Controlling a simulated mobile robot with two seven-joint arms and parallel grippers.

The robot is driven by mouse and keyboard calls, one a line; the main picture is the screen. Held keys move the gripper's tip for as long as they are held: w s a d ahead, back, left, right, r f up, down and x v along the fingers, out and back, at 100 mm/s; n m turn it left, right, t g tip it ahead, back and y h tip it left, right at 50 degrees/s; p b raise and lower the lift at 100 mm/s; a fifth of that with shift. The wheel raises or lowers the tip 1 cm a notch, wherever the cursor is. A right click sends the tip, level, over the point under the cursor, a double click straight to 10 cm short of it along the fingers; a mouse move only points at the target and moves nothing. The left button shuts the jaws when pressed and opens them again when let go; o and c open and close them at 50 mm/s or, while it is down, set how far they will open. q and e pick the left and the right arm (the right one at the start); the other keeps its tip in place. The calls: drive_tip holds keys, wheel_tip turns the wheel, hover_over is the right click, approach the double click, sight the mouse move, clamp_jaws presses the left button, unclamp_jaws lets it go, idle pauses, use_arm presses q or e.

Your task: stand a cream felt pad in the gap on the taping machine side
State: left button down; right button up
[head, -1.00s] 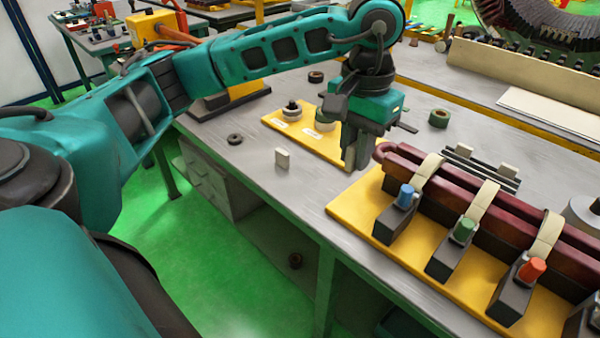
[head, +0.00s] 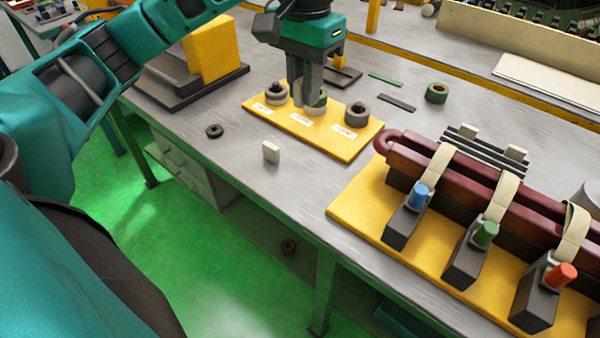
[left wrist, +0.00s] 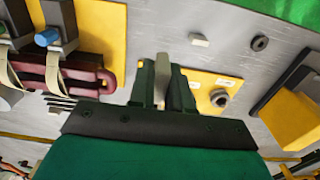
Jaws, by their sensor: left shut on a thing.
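My left gripper (head: 310,100) is over the yellow spool board, its fingers in front of the middle spool (head: 319,97). It is shut on a pale upright piece that looks like a cream felt pad (left wrist: 163,75), seen between the fingers in the left wrist view. Another cream pad (head: 270,152) stands alone on the grey bench; it also shows in the left wrist view (left wrist: 199,40). I cannot tell which gap is meant. My right gripper is not in view.
The yellow spool board (head: 345,153) carries spools. A yellow machine block (head: 213,47) stands at the back left. A black ring (head: 214,131) lies on the bench and a green roll (head: 437,93) farther back. The coil fixture's yellow plate (head: 352,208) fills the right front.

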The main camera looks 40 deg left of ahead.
use_arm(q)
drive_tip(key=b, duration=0.1)
hover_over(303, 183)
wheel_tip(303, 183, down, 14)
drive_tip(key=shift+r, duration=0.1)
drive_tip(key=shift+f, duration=2.7)
drive_tip(key=shift+f+b, duration=0.1)
drive_tip(key=shift+b, duration=0.3)
drive_tip(key=c, duration=1.5)
unclamp_jaws()
drive_tip(key=o, duration=0.4)
drive_tip(key=shift+o, duration=0.2)
